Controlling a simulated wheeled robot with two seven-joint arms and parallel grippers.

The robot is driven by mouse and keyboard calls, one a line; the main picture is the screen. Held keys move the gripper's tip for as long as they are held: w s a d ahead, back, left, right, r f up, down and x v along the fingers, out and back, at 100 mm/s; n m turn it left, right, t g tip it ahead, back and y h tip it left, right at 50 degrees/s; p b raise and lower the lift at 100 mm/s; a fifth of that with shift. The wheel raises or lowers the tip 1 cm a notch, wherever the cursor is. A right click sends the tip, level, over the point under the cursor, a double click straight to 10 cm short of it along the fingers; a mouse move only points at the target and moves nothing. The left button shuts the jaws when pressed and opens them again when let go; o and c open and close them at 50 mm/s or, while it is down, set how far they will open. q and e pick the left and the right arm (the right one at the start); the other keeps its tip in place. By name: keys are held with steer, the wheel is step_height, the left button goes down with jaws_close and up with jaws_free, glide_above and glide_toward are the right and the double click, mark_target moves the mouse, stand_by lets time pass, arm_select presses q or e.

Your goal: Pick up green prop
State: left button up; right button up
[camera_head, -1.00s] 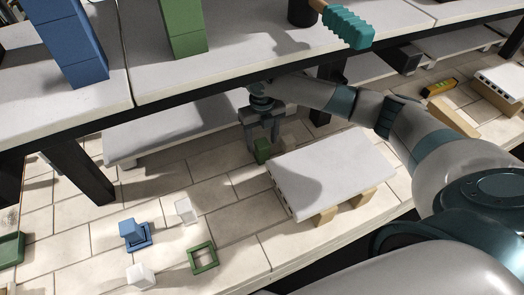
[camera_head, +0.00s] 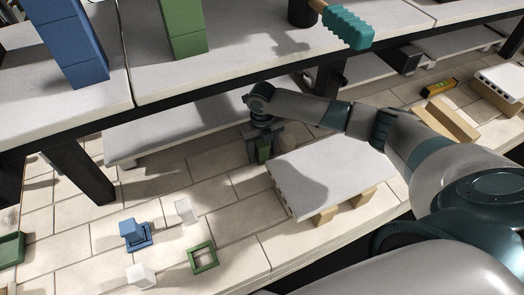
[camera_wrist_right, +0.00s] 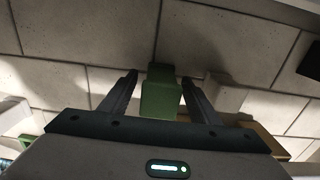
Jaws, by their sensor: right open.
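The green prop (camera_head: 264,154) is a small upright block on the tiled deck, just left of the white slab (camera_head: 322,170). My right gripper (camera_head: 264,159) is over it with one finger on each side. In the right wrist view the green prop (camera_wrist_right: 161,98) stands between the two fingers of the gripper (camera_wrist_right: 160,80). The jaws are open, with a gap showing on both sides of the prop. My left gripper is not in view.
A shelf (camera_head: 225,80) bearing tall blue (camera_head: 72,45) and green (camera_head: 183,30) blocks overhangs behind my right gripper. The white slab rests on tan blocks (camera_head: 326,214). A green square frame (camera_head: 203,258), a blue piece (camera_head: 134,236) and white blocks (camera_head: 186,211) lie at front left.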

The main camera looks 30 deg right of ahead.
stand_by(0.3)
steer(key=c, duration=1.2)
steer(key=shift+r, duration=0.15)
step_height(320, 180, up, 9)
steer(key=shift+f, duration=0.1)
steer(key=shift+r, duration=0.5)
